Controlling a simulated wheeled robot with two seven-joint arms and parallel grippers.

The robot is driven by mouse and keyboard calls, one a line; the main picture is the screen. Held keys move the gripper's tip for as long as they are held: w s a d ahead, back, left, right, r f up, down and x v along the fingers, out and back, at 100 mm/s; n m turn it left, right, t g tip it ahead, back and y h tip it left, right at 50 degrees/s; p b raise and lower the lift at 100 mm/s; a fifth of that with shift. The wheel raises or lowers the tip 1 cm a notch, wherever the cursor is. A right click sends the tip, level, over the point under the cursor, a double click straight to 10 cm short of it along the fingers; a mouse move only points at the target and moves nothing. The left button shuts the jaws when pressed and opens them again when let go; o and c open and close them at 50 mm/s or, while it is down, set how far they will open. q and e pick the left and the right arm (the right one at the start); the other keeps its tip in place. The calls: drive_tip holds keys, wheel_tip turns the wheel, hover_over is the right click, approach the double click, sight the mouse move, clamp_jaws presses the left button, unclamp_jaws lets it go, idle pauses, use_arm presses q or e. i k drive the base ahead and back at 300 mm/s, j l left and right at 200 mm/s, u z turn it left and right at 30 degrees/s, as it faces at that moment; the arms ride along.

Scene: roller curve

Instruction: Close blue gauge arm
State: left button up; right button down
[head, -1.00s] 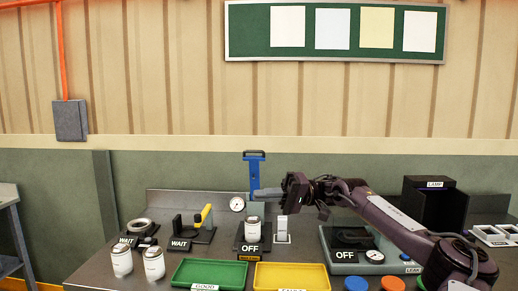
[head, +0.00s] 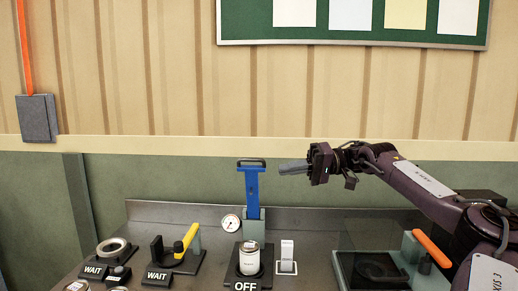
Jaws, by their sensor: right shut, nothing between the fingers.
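The blue gauge arm (head: 252,187) stands upright behind its station in the head view, with a dark handle (head: 251,162) across its top. A white can (head: 249,260) stands on the station in front of it, above an OFF sign (head: 246,285). A round dial (head: 231,223) sits just left of the arm. My right gripper (head: 282,169) is shut and empty, with its fingers pointing left. It appears just right of the arm's upper part, with a small gap in the picture; its depth relative to the arm is hard to tell. My left gripper is not in view.
A white switch block (head: 287,253) stands right of the can. A yellow-handled WAIT station (head: 185,243) and a ring-shaped WAIT station (head: 111,248) are at left. An orange-handled station (head: 431,249) is at right, below my right arm. The metal backboard (head: 330,219) runs behind.

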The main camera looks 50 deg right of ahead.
sight(251, 173)
drive_tip(key=i+l, duration=0.2)
drive_tip(key=l, duration=0.2)
drive_tip(key=i+l, duration=0.25)
drive_tip(key=l, duration=0.15)
drive_tip(key=i+l, duration=0.2)
drive_tip(key=l, duration=0.2)
